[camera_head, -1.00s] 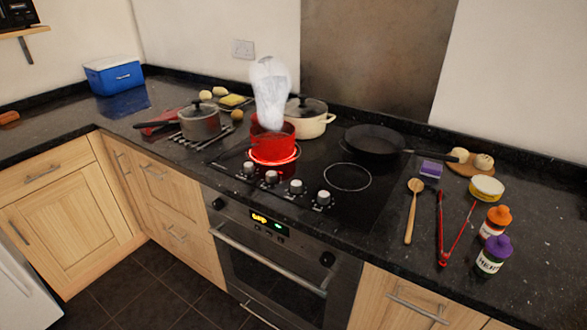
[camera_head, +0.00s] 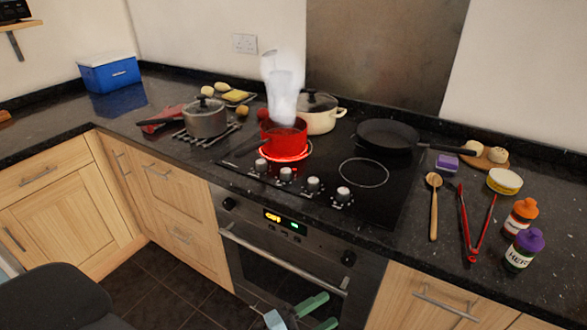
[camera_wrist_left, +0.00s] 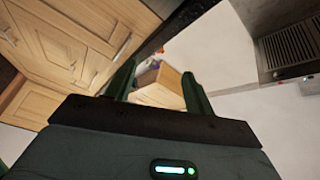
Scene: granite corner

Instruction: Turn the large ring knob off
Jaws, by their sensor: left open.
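A row of several hob knobs runs along the front of the black glass hob. From left to right are a first knob (camera_head: 261,165), a second knob (camera_head: 286,174), a third knob (camera_head: 313,184) and a fourth knob (camera_head: 343,194). I cannot tell which one is for the large ring, and their markings are too small to read. A ring glows red under the steaming red pot (camera_head: 283,137). My left gripper (camera_head: 318,311) is open and empty, low in front of the oven door and below the knobs. Its green fingers also show apart in the left wrist view (camera_wrist_left: 160,70).
A lidded pot (camera_head: 205,119), a cream pot (camera_head: 319,116) and a black pan (camera_head: 388,136) stand near the red pot. The oven handle (camera_head: 282,262) juts out below.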

